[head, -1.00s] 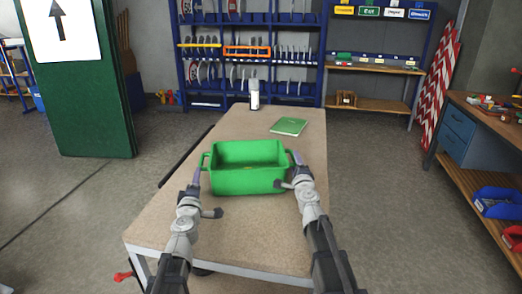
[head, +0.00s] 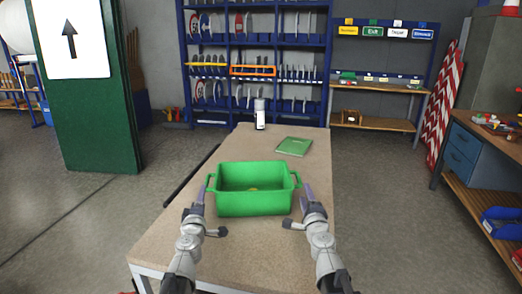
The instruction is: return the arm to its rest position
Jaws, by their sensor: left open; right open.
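My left gripper (head: 197,204) is over the table just to the left of the green bin's near left corner. It is open and holds nothing. My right gripper (head: 306,200) is over the table just right of the bin, open and empty. Both arms come in from the bottom of the head view. The green bin (head: 253,204) stands upright on the table, with a handle on each side. Something small and yellowish lies inside it, too small to name.
The table (head: 240,254) is bare in front of the bin. A green book (head: 294,146) and a spray can (head: 260,114) stand or lie farther back. A workbench (head: 462,170) is at the right, a green panel with an arrow sign (head: 72,40) at the left.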

